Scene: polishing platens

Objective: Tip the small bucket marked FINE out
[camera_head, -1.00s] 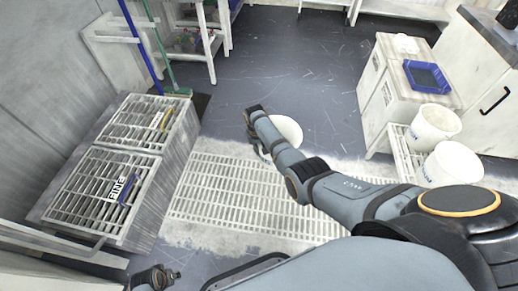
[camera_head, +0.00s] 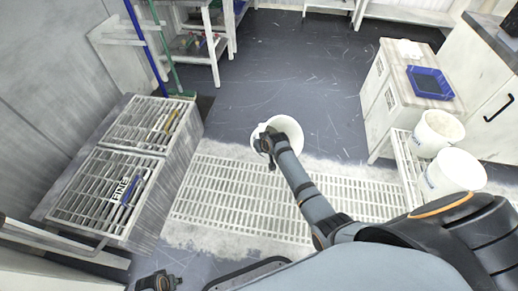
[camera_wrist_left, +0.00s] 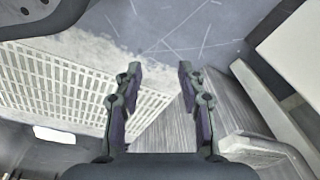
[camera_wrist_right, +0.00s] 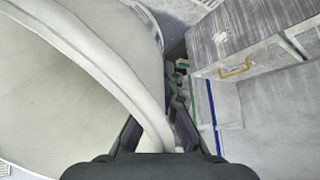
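A small white bucket (camera_head: 289,126) hangs over the floor in the middle of the head view, partly hidden by my right gripper (camera_head: 266,141). The right gripper is shut on the bucket's rim. In the right wrist view the pale bucket (camera_wrist_right: 65,75) fills the left side, with its rim running down between the fingers. No marking shows on it, and I cannot tell what is inside. My left gripper (camera_wrist_left: 158,72) is open and empty, low at the bottom left of the head view.
Two white buckets (camera_head: 437,130) (camera_head: 452,172) stand on a low rack at right, beside a cabinet bearing a blue tray (camera_head: 429,82). A floor grating (camera_head: 235,195) lies between the box and rack. Blue and green poles (camera_head: 146,48) stand behind the box.

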